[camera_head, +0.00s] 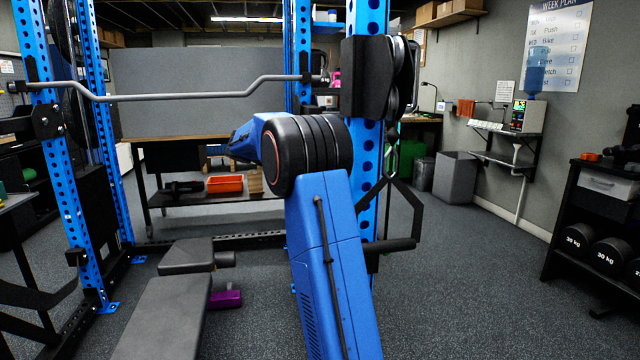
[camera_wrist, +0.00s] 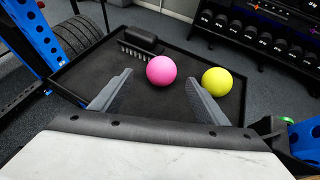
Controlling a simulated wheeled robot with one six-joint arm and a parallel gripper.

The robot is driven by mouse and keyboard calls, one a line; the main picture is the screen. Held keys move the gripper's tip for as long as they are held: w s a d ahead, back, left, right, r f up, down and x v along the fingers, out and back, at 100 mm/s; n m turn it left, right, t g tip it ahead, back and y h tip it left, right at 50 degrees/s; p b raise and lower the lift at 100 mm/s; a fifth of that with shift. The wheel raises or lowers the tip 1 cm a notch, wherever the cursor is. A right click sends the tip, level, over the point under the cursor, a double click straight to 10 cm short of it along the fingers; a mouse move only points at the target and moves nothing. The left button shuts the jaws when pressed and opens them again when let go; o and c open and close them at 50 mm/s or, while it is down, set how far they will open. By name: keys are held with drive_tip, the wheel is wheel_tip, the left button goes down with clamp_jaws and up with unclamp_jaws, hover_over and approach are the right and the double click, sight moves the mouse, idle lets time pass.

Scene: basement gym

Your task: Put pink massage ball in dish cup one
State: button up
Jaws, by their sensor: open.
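The pink massage ball (camera_wrist: 161,70) rests on a dark tray-like surface (camera_wrist: 92,75) with a raised rim, near the middle of the wrist view. My gripper (camera_wrist: 160,77) is open and empty. In the picture its two grey fingers stand to the left and right of the pink ball, with the ball at the level of their tips. I cannot tell whether the ball is between them or farther beyond. In the head view my arm hides its own end. I cannot pick out dish cup one in either view.
A yellow ball (camera_wrist: 217,81) lies right of the pink one, beyond the right finger. A black object with a toothed front (camera_wrist: 136,50) is behind left. A dumbbell rack (camera_wrist: 262,38) stands beyond. The head view shows a blue rack post (camera_head: 62,170) and a bench (camera_head: 165,315).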

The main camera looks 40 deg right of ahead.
drive_tip(key=shift+x, duration=3)
drive_tip(key=shift+s, duration=0.15)
drive_tip(key=c, duration=1.3)
